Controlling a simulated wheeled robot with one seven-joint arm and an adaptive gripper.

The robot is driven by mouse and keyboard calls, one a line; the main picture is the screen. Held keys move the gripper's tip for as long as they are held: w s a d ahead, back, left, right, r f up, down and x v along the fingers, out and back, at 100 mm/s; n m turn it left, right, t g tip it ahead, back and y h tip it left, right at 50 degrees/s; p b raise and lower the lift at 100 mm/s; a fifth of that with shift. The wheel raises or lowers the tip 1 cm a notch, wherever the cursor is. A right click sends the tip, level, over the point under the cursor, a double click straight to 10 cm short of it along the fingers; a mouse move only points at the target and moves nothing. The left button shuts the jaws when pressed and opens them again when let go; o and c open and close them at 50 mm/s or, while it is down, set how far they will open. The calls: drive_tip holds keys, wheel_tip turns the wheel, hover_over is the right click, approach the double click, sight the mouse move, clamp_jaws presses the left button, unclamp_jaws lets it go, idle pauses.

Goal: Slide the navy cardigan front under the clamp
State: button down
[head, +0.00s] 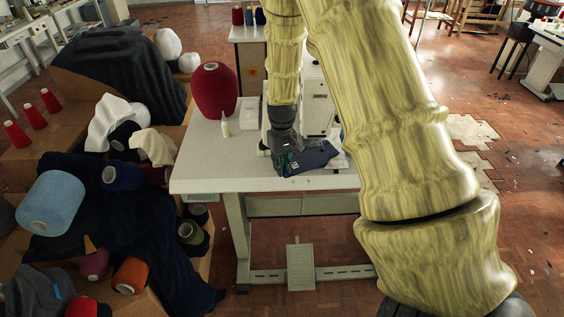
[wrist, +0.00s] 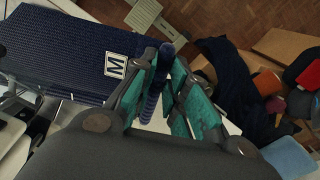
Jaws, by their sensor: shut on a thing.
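The navy cardigan front (head: 316,154) shows in the head view on the white sewing table, at the foot of the machine. It also shows in the wrist view (wrist: 60,52) as dark blue knit with a white "M" label. My gripper (head: 287,163) is at the left end of the cardigan front. In the wrist view my gripper (wrist: 165,105), with its teal finger pads, is shut on a gathered edge of the knit. The buttonhole machine (head: 317,100) stands behind, partly hidden by my arm. The clamp is hidden in the head view, and I cannot make it out clearly in the wrist view.
On the table (head: 205,170) stand a large red yarn cone (head: 213,90), a small white bottle (head: 225,124) and a white block (head: 249,114). The table's front left is clear. Boxes of yarn cones and dark cloth crowd the left. A pedal (head: 300,267) lies below.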

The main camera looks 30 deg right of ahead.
drive_tip(key=shift+s+a+p, duration=0.2)
drive_tip(key=shift+s+a, duration=0.3)
drive_tip(key=shift+s, duration=0.25)
drive_tip(key=shift+s+a+p, duration=0.2)
drive_tip(key=shift+s+a, duration=0.25)
drive_tip(key=shift+s, duration=0.3)
drive_tip(key=shift+s+r, duration=0.1)
drive_tip(key=shift+s+a+r+p, duration=0.35)
drive_tip(key=shift+s+a, duration=0.1)
drive_tip(key=shift+s, duration=0.25)
drive_tip(key=shift+s+a+r+p, duration=0.25)
drive_tip(key=shift+s+a+p, duration=0.15)
drive_tip(key=shift+s, duration=0.25)
drive_tip(key=shift+s+a+r+p, duration=0.3)
drive_tip(key=shift+s+a, duration=0.15)
drive_tip(key=shift+s, duration=0.25)
drive_tip(key=shift+r, duration=0.2)
wheel_tip(320, 180, up, 5)
drive_tip(key=p, duration=0.4)
drive_tip(key=shift+f, duration=0.15)
